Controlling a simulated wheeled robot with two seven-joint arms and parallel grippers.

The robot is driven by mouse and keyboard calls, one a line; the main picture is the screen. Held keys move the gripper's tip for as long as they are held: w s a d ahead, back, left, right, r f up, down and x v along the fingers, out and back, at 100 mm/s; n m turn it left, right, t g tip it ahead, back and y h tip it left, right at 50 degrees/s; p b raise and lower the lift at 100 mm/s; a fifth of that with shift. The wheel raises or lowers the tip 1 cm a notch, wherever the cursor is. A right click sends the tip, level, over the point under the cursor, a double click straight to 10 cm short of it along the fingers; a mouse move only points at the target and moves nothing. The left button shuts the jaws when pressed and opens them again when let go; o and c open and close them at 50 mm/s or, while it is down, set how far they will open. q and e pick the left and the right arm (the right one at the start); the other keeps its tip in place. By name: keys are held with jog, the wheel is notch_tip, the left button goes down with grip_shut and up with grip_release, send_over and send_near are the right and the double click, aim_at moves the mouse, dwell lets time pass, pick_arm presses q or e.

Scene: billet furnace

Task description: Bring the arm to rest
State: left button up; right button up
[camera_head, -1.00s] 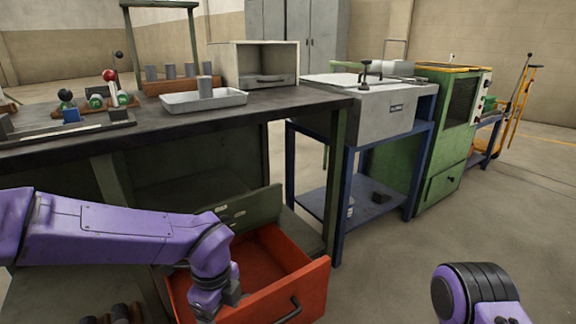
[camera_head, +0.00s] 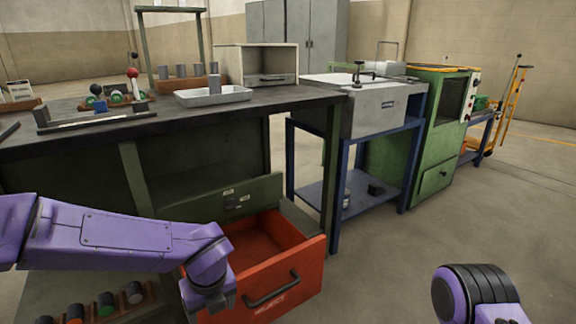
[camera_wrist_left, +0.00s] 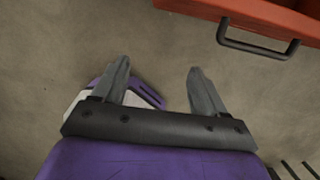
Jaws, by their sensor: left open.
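My left arm, purple, comes in from the left in the head view and bends down in front of the red drawer (camera_head: 285,279). Its fingertips are hidden in that view. In the left wrist view my left gripper (camera_wrist_left: 158,85) is open, with nothing between its fingers and bare floor beneath. The red drawer (camera_wrist_left: 255,15) with its dark handle (camera_wrist_left: 255,48) lies beyond the fingers, apart from them. The drawer stands open and its visible inside is empty. Part of my right arm shows at the lower right of the head view, but its gripper is out of view.
The workbench (camera_head: 290,98) carries a grey tray (camera_head: 213,97) with a cylinder and an open-fronted box (camera_head: 257,64). Several cylinders stand in a rack (camera_head: 105,305) low at the left. A blue stand (camera_head: 338,211) and green machine (camera_head: 434,175) are right. Floor at right is clear.

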pick_arm(q)
jog(key=s+a+f+m+t+y+b, duration=0.2)
jog(key=a+f+m, duration=0.3)
jog(key=f+m, duration=0.6)
jog(key=s+a+f+m+t+y+b, duration=0.1)
jog(key=s+a+f+m+t, duration=0.15)
jog(key=a+f+m, duration=0.8)
jog(key=s+d+f+m+g+h+b, duration=0.1)
jog(key=s+f+m, duration=0.35)
jog(key=s, duration=0.35)
jog(key=s+f+m+g+b, duration=0.2)
jog(key=s+f+m, duration=0.2)
jog(key=s+m, duration=0.25)
jog(key=s+d+f+m+g+h+b, duration=0.1)
jog(key=s+f+m, duration=0.4)
jog(key=s, duration=0.3)
pick_arm(e)
notch_tip(320, 180, down, 7)
pick_arm(q)
notch_tip(320, 180, up, 39)
jog(key=w+n+t+p, duration=0.1)
jog(key=p, duration=3.7)
jog(key=shift+w+a+f+y, duration=0.2)
jog(key=shift+w+a+y, duration=0.1)
jog(key=shift+a+y, duration=0.1)
pick_arm(e)
notch_tip(320, 180, up, 38)
jog(key=shift+w+d+r, duration=0.15)
jog(key=shift+w+r, duration=0.05)
jog(key=shift+r, duration=0.05)
